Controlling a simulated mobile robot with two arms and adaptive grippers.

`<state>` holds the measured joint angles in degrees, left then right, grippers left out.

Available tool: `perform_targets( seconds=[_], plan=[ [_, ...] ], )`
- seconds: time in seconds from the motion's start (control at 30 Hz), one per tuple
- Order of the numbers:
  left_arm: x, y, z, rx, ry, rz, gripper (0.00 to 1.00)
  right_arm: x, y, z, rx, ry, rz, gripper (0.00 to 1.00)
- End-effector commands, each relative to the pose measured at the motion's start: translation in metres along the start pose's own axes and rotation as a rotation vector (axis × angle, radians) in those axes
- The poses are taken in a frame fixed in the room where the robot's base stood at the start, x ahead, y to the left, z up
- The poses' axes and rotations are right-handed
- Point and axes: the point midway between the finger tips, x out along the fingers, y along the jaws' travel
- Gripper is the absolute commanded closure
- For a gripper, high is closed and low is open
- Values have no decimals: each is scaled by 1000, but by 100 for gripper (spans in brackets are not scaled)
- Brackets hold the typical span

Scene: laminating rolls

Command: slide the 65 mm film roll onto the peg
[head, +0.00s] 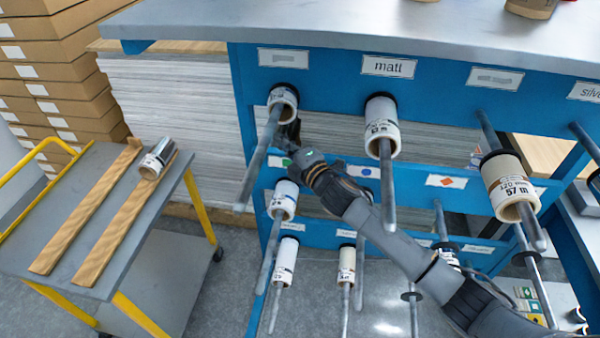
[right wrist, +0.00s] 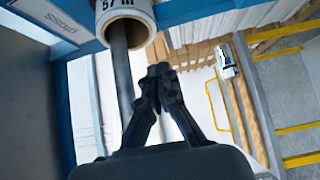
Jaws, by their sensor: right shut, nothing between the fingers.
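A white film roll (head: 283,98) sits on the upper left peg (head: 258,160) of the blue rack; the right wrist view shows its end marked "57 m" (right wrist: 125,17). My right gripper (head: 291,132) is shut and empty beside that peg, just below and right of the roll. In the right wrist view the closed fingertips (right wrist: 160,72) are right of the peg shaft (right wrist: 122,75), below the roll's open end. Another roll (head: 157,158) lies on a wooden strip on the cart. I cannot read 65 mm on any roll. My left gripper is not in view.
The blue rack (head: 440,90) holds more rolls on pegs, including one under the "matt" label (head: 382,127) and one further right (head: 510,185). Bare pegs project forward. The grey cart (head: 60,205) with yellow rails stands left. Open floor lies between cart and rack.

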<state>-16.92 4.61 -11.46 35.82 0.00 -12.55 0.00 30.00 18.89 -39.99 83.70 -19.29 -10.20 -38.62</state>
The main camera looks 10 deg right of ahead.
Motion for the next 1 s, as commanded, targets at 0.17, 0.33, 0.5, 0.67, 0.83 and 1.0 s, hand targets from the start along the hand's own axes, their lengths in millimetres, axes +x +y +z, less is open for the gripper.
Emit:
perform_targets(
  seconds=[0.17,0.33,0.5,0.67,0.83,1.0],
  plan=[
    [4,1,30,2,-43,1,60,-20,-2,1,-1,0,-1,100],
    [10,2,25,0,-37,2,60,-42,-3,1,-1,0,0,100],
    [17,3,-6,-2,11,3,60,-70,-3,0,-1,1,-1,100],
    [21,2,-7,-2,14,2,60,-89,-2,1,-1,-1,-1,100],
    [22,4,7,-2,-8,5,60,-98,-1,0,-1,0,0,100],
    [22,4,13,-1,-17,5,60,-101,-3,0,26,-12,-10,100]
  ],
)
